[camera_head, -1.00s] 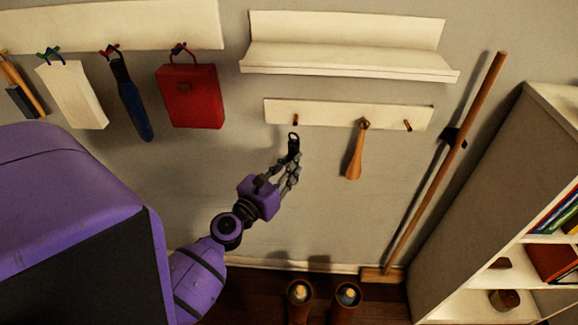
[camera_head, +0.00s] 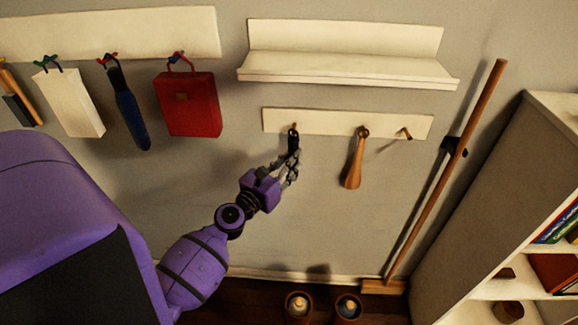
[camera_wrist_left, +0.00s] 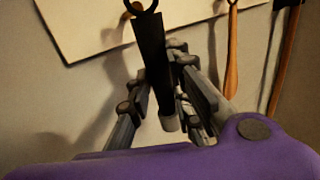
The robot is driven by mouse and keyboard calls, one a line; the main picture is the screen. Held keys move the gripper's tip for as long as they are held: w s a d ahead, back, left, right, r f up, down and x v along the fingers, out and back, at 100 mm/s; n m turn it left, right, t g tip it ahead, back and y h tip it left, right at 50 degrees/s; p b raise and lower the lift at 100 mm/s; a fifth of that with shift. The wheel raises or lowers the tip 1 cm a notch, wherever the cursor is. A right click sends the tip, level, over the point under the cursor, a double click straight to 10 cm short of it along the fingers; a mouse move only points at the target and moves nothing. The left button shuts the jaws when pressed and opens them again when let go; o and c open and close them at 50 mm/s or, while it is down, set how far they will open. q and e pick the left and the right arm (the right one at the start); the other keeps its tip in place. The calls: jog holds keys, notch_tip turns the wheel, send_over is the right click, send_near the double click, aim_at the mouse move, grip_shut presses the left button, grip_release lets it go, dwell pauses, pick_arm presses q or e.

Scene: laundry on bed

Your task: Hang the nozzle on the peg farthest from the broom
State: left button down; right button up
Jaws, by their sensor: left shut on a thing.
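The nozzle (camera_head: 293,141) is a small black piece with a ring at its top. My left gripper (camera_head: 290,165) is shut on its lower part and holds it upright. In the left wrist view the nozzle (camera_wrist_left: 153,60) stands between the fingers (camera_wrist_left: 160,105), its ring at the left peg (camera_wrist_left: 134,7). I cannot tell whether the ring is around this peg or just in front of it. The peg board (camera_head: 330,122) has a left peg (camera_head: 295,126), a middle peg holding a wooden shoehorn-like tool, and a bare right peg (camera_head: 405,133). The broom (camera_head: 445,170) leans at the right, nearest the right peg.
The wooden tool (camera_head: 354,165) hangs right of my gripper. A white shelf (camera_head: 345,70) is above the board.

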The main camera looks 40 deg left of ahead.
pick_arm(q)
jog(key=shift+w+a, duration=0.4)
jog(key=shift+w, duration=0.2)
jog(key=shift+w+a, duration=0.35)
jog(key=shift+w, duration=0.25)
jog(key=shift+w+a+f+b, duration=0.3)
jog(key=shift+w+b, duration=0.15)
jog(key=shift+b, duration=0.2)
pick_arm(e)
jog(key=shift+s+a+f, duration=0.1)
jog(key=shift+s+f, duration=0.1)
jog(key=shift+f, duration=0.65)
pick_arm(q)
jog(key=shift+w, duration=0.1)
jog(key=shift+d+f, duration=0.1)
jog(key=shift+f, duration=0.1)
pick_arm(e)
jog(key=shift+s, duration=0.15)
pick_arm(q)
jog(key=c, duration=1.5)
grip_release()
pick_arm(e)
jog(key=shift+s+f, duration=0.1)
jog(key=shift+s, duration=0.05)
pick_arm(q)
jog(key=shift+f, duration=0.1)
jog(key=s, duration=1.2)
jog(key=shift+s+d+f, duration=0.1)
